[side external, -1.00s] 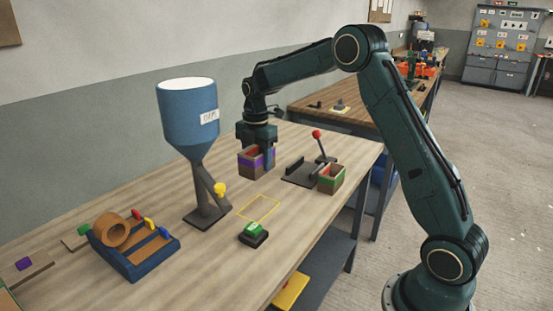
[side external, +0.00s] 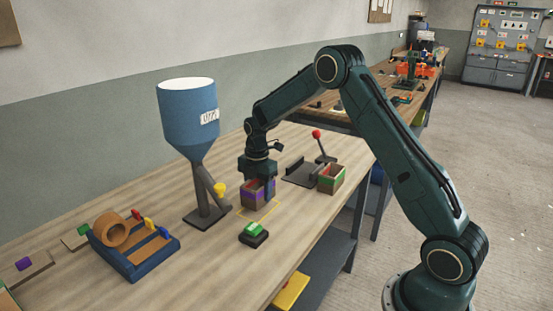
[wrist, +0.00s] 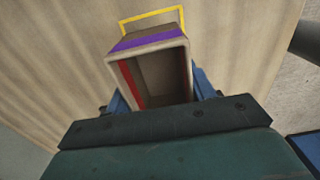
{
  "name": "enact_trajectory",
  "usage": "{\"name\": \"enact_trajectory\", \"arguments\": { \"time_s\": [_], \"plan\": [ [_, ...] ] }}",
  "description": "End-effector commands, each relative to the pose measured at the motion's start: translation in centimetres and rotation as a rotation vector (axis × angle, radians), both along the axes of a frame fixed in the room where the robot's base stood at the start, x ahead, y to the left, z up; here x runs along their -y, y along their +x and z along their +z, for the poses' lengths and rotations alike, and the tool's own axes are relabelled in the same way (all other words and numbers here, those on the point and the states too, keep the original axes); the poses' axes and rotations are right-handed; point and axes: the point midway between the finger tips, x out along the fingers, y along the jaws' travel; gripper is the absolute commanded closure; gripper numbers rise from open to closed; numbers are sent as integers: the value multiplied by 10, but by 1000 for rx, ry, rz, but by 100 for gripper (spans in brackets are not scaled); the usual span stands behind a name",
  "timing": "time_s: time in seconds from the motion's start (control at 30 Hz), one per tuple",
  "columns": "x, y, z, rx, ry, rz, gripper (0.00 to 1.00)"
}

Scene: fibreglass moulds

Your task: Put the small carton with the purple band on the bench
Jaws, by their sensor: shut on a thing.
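The small carton with the purple band (side external: 254,194) is open-topped, brown, with a red inner side. My gripper (side external: 258,182) is shut on it from above, over the bench (side external: 160,255). In the side view the carton is at the back edge of a yellow outlined rectangle (side external: 268,208) on the bench top. I cannot tell whether its base touches the bench. In the wrist view the carton (wrist: 150,42) is between the blue fingers, with the yellow outline (wrist: 150,17) just beyond it. The carton's inside looks empty.
A blue hopper on a stand (side external: 190,120) is left of my gripper. A green button box (side external: 254,234) is in front. A blue tray (side external: 135,255) holds a tape roll.

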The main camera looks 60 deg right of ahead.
Motion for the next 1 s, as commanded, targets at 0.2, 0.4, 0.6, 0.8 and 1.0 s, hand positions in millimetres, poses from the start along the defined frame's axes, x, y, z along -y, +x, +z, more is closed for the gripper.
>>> {"name": "enact_trajectory", "arguments": {
  "time_s": [0.2,0.4,0.6,0.8,1.0],
  "plan": [
    [0,0,-24,-3,1,0,68],
    [0,0,-28,0,0,0,68],
    [0,0,-28,-1,0,0,68],
    [0,0,-31,-1,0,0,32],
    [0,0,-31,-1,0,0,24]
  ]
}}
